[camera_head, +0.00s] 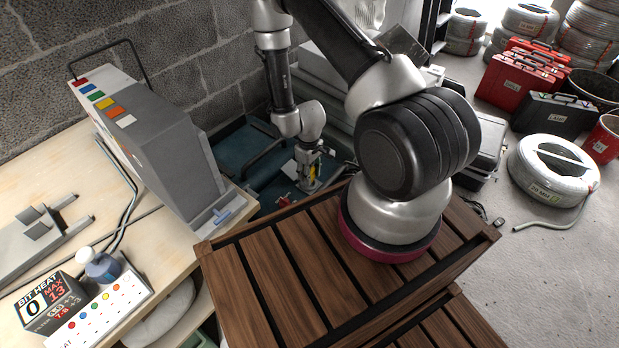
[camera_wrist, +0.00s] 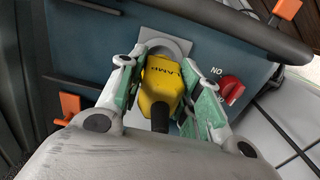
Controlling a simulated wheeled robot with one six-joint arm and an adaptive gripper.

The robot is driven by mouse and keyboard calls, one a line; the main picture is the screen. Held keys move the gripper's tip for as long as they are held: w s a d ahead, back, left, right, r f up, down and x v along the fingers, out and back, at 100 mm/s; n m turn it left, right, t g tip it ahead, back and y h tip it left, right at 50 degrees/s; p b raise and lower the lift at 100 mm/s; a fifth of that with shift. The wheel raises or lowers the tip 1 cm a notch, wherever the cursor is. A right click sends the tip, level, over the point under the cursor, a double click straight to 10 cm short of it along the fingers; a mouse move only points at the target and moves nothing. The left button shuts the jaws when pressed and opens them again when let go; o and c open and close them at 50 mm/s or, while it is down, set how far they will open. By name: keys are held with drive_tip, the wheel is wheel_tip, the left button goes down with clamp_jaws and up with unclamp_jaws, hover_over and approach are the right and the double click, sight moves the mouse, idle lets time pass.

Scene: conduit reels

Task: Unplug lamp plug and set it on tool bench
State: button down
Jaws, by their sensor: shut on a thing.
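The yellow lamp plug (camera_wrist: 163,82), marked "LAMP", sits between the fingers of my gripper (camera_wrist: 162,85) in the wrist view. The fingers are shut on its sides. Its front end is at a round grey socket (camera_wrist: 178,45) on a blue-green panel (camera_wrist: 95,45); I cannot tell whether its pins are in. A dark cord leaves the plug toward my wrist. In the head view my gripper (camera_head: 311,172) points down at the blue-green case (camera_head: 240,150), with a bit of yellow showing. The tool bench (camera_head: 60,165) is the pale wooden top at the left.
A red knob (camera_wrist: 231,88) sits right of the plug, and a dark handle bar (camera_wrist: 240,28) crosses above.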

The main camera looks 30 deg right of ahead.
drive_tip(key=shift+r, duration=1.65)
